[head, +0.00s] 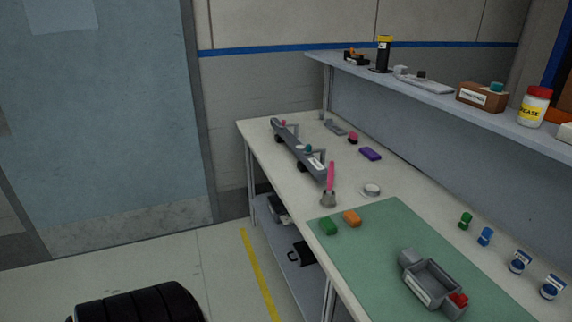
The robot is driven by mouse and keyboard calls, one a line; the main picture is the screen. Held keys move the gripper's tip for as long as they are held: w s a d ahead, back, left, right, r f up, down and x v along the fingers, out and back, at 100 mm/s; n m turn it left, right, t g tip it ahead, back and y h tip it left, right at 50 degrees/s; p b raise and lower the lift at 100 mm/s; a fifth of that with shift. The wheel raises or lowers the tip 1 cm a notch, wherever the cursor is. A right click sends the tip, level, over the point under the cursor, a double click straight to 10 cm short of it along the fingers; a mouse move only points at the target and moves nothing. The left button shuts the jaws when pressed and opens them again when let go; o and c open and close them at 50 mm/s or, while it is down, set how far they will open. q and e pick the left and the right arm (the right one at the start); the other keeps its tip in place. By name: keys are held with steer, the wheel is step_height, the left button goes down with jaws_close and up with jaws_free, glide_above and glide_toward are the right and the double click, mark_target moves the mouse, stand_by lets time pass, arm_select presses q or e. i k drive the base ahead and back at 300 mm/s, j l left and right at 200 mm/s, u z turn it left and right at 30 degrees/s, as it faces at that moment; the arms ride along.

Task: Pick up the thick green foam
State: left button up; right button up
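A green foam block (328,225), small and thick-looking, lies at the left corner of the green mat (380,265) on the workbench. It appears flat and fully visible, beside but apart from an orange block (352,217). A smaller green item (465,220) stands farther right on the bench, next to a blue one (485,236). Neither of my grippers is in the head view.
A grey module box (432,283) with a red part sits on the mat. A grey rail fixture (298,147) and a pink-handled tool (330,185) stand behind. A shelf (440,97) overhangs the back. Black tyre-like objects (140,305) lie lower left; floor between is clear.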

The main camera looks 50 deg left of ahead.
mark_target(327, 224)
steer(key=i+l+u, duration=0.15)
steer(key=u, duration=1.35)
